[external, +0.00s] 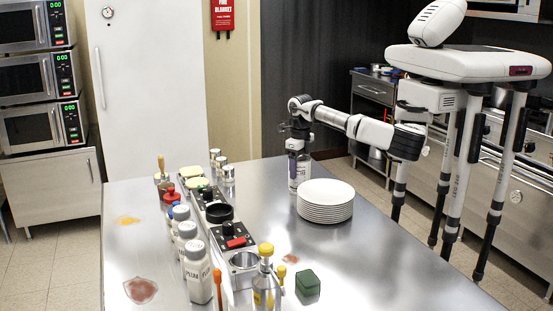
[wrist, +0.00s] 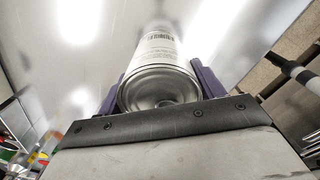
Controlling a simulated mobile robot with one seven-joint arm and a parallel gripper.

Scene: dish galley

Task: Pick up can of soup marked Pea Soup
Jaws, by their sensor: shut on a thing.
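A pale can (wrist: 158,72) with a printed label and barcode stands between the two purple fingers of my gripper (wrist: 160,85) in the wrist view. The fingers are shut on its sides, and its metal end faces the camera. The name on its label cannot be read. In the external view the can (external: 299,172) is at the far side of the steel table, below my gripper (external: 298,155), which points down. I cannot tell whether the can touches the table.
A stack of white plates (external: 325,201) stands close in front of the can. A row of bottles, shakers and a caddy (external: 232,240) runs along the left of the steel table (external: 390,270). A green block (external: 307,286) lies nearer. The table's right part is clear.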

